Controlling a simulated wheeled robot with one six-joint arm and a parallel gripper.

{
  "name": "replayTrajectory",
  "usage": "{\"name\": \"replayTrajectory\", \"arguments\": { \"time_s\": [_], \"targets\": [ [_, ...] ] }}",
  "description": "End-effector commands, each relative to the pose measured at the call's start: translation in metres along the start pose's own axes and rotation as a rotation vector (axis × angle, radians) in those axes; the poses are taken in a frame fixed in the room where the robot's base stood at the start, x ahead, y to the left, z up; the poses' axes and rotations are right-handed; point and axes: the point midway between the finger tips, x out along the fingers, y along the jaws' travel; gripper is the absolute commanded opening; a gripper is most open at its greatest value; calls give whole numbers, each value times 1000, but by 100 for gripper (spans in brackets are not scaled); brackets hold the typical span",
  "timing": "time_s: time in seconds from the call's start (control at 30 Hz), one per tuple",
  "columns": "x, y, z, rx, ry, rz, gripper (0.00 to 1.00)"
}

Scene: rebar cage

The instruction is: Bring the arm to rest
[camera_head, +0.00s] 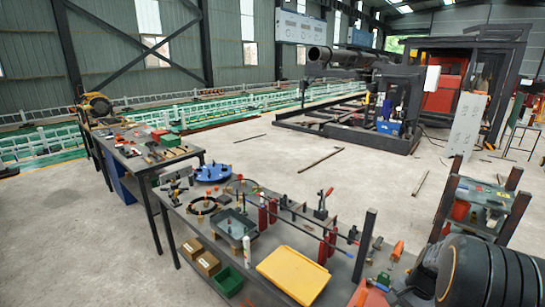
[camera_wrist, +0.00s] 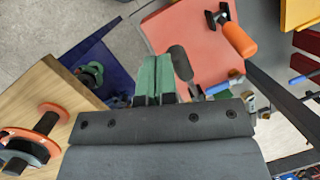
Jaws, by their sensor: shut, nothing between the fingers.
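My arm (camera_head: 490,272) shows at the lower right of the head view, close to the right front end of the long worktable. My fingertips cannot be made out in the head view.
An orange-handled tool (camera_wrist: 238,40) lies near the fingers. A wooden board (camera_wrist: 50,95) with an orange ring (camera_wrist: 33,140) is at left, beside a blue bin (camera_wrist: 88,55). The worktable carries a yellow tray (camera_head: 293,274) and a rack of rods (camera_head: 310,215). Open floor (camera_head: 300,165) lies beyond.

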Motion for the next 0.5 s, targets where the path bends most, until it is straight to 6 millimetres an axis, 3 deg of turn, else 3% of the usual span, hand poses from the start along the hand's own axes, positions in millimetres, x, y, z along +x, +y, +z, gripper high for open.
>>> {"name": "replayTrajectory", "arguments": {
  "time_s": [0.2, 0.5],
  "targets": [
    [-32, -16, 75, -409, 171, 69, 0],
    [-59, -28, 175, -874, 421, 84, 0]
  ]
}}
